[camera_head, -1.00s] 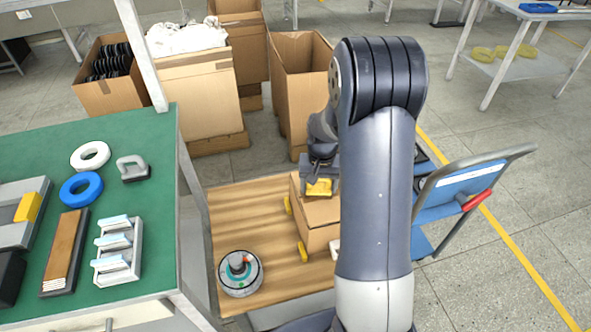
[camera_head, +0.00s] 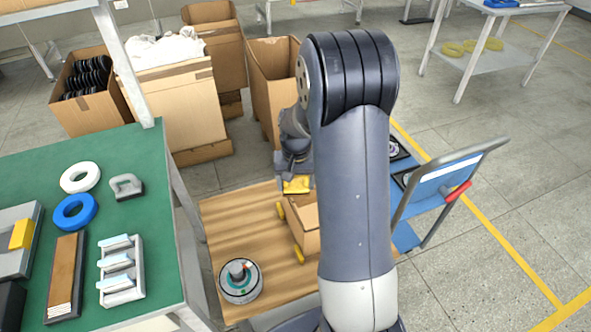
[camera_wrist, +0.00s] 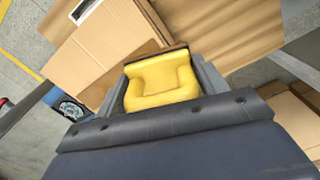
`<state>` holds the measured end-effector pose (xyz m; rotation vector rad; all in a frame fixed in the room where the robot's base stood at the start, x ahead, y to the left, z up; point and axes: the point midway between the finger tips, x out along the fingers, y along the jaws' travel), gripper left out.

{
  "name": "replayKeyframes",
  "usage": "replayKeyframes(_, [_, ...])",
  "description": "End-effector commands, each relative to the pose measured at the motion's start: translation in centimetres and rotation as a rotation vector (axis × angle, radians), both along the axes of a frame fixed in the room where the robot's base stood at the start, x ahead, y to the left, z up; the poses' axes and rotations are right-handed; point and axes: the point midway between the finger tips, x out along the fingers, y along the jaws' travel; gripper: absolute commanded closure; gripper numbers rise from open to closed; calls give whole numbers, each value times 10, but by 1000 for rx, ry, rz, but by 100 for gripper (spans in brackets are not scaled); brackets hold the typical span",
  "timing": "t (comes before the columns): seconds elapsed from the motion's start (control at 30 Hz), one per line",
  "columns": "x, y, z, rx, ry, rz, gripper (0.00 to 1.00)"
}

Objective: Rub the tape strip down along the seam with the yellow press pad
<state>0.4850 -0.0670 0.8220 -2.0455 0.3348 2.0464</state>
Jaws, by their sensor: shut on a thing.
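My gripper (camera_head: 296,182) is shut on the yellow press pad (camera_head: 298,187), which also fills the middle of the wrist view (camera_wrist: 160,82) between both fingers. The pad is at the far edge of the cardboard carton (camera_head: 306,228) on the wooden-topped stand. In the wrist view the carton (camera_wrist: 105,50) lies beyond the pad's dark front edge. I cannot tell whether the pad touches it. A narrow brown band (camera_wrist: 153,22) runs along the carton toward the pad; it may be the tape strip on the seam, but I cannot tell. My arm hides the carton's right side in the head view.
Yellow blocks (camera_head: 298,258) sit beside the carton. A round grey device (camera_head: 239,280) stands on the wooden top (camera_head: 230,225). The green bench (camera_head: 155,218) with tape rolls is at left, a blue cart (camera_head: 430,190) at right. Large cartons (camera_head: 182,108) stand behind.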

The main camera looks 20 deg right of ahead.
Motion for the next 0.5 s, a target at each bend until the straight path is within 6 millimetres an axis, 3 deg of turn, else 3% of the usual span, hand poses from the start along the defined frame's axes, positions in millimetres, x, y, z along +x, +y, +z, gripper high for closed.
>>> replayKeyframes(0.23, [-1,0,26,0,-1,2,50])
replayKeyframes(0.5, [-1,1,30,0,0,2,50])
